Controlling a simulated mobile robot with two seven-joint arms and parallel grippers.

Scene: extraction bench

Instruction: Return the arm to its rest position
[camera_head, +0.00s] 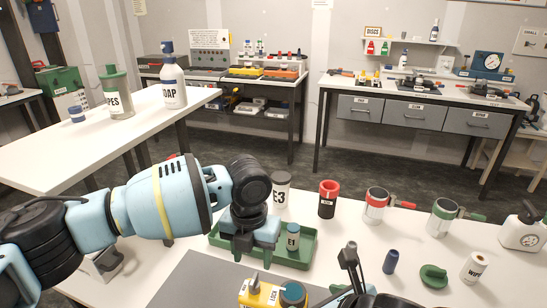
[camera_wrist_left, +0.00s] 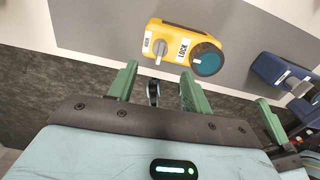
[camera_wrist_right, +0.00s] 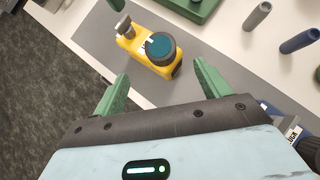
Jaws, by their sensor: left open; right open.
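My left gripper (camera_head: 254,248) points down over the green tray (camera_head: 308,258) in the head view. In the left wrist view its green fingers (camera_wrist_left: 157,84) are apart with nothing held. Beyond them is the yellow lock device (camera_wrist_left: 175,42) with a teal knob, on a grey mat. My right gripper's green fingers (camera_wrist_right: 162,84) are also apart and empty in the right wrist view. The same yellow device (camera_wrist_right: 148,50) lies beyond them. In the head view, the device (camera_head: 258,294) is cut off at the bottom edge, and the right gripper cannot be clearly made out.
An E1 vial (camera_head: 292,237) stands in the tray. Behind are an E3 container (camera_head: 281,194) and a red-topped black cup (camera_head: 327,200). A side table (camera_head: 60,160) holds a soap bottle (camera_head: 173,88).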

